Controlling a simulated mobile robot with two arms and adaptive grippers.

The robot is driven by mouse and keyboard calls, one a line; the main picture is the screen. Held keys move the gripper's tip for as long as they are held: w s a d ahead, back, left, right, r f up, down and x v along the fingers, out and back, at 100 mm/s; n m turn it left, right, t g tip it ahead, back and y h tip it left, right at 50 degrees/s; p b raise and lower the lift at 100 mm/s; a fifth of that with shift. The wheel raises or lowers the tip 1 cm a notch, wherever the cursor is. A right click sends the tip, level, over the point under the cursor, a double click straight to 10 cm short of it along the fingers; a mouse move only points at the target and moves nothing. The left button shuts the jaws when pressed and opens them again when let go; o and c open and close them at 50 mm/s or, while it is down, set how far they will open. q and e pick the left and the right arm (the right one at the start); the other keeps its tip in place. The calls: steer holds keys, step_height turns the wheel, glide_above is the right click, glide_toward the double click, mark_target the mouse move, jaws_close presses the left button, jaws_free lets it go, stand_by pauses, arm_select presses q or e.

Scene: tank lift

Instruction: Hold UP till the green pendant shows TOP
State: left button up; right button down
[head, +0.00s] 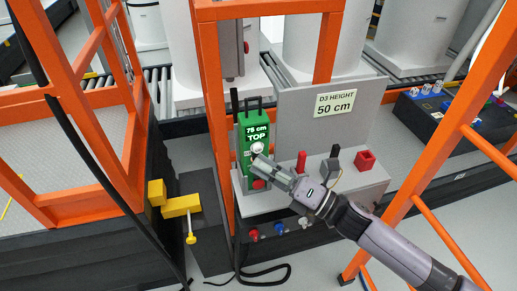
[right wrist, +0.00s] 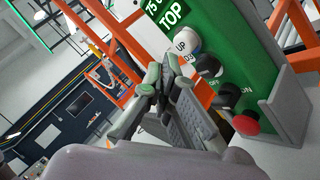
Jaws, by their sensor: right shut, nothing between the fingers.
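The green pendant (head: 246,163) stands upright by an orange post, and its display reads "75 cm TOP". Its white UP button (head: 258,148) is on the front, with a red button (head: 259,184) at the bottom. In the right wrist view the green pendant face (right wrist: 240,45) shows the white UP button (right wrist: 187,40), dark buttons below it and the red button (right wrist: 245,122). My right gripper (head: 259,163) is shut and empty. Its tips (right wrist: 167,68) are close to the UP button; I cannot tell whether they touch it. My left gripper is not in view.
A grey panel with a "D3 HEIGHT 50 cm" sign (head: 335,104) stands behind a console with a red lever (head: 301,161), a dark lever and a red box (head: 366,160). Orange frames rise on both sides. A black cable loops on the floor (head: 265,275).

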steer(key=shift+s+d+p, duration=0.1)
steer(key=shift+s+d, duration=0.15)
steer(key=shift+s, duration=0.55)
steer(key=shift+s+d+p, duration=0.1)
steer(key=shift+s+d, duration=0.2)
steer(key=shift+s, duration=0.45)
steer(key=shift+s+d+p, duration=0.1)
steer(key=shift+s+d, duration=0.15)
steer(key=shift+s, duration=0.55)
steer(key=shift+w, duration=0.1)
